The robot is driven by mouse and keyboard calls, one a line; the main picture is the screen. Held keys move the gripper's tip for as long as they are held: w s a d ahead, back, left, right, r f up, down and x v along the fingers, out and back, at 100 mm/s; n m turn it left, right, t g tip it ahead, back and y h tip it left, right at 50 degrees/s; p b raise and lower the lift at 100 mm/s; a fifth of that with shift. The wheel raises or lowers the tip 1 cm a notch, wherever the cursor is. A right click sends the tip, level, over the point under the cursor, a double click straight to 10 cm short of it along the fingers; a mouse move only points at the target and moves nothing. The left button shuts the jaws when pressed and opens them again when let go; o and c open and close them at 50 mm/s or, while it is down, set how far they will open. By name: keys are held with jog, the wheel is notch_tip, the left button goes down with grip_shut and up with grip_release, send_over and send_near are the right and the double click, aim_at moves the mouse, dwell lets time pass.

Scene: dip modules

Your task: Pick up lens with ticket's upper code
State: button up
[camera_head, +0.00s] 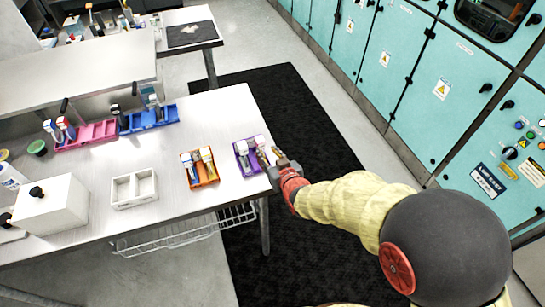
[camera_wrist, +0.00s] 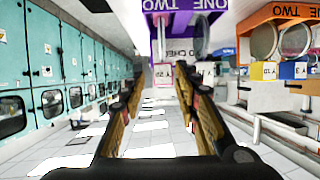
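In the head view a purple tray (camera_head: 238,158) stands at the table's right edge and holds two lens pieces. An orange tray (camera_head: 204,183) left of it holds two more. My gripper (camera_head: 268,157) is at the purple tray's right end. In the wrist view, which looks inverted, my fingers (camera_wrist: 161,78) are apart, with a pink-tagged piece (camera_wrist: 163,76) of the purple tray (camera_wrist: 225,10) showing between them. Whether they touch it I cannot tell. The orange tray (camera_wrist: 275,12) shows two round pieces with yellow (camera_wrist: 268,70) and blue (camera_wrist: 300,70) tags. I cannot make out a ticket or its code.
A white two-compartment tray (camera_head: 133,187) and a white box (camera_head: 50,207) stand left on the table. Pink (camera_head: 88,134) and blue (camera_head: 150,119) racks are behind. A wire basket (camera_head: 180,236) hangs below. Teal cabinets (camera_head: 350,60) line the right.

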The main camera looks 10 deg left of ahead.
aim_at(262, 149)
jog(key=shift+s+f+b+x, duration=0.1)
jog(key=shift+f+b+x, duration=0.1)
jog(key=shift+x, duration=1.1)
jog(key=shift+s+f+b+x, duration=0.1)
jog(key=shift+b+x, duration=0.15)
jog(key=shift+x, duration=1)
jog(key=shift+s+f+b+x, duration=0.1)
jog(key=shift+b+x, duration=0.1)
jog(key=shift+x, duration=1.1)
jog(key=c, duration=0.4)
jog(key=shift+r, duration=0.1)
jog(key=c, duration=0.3)
grip_shut()
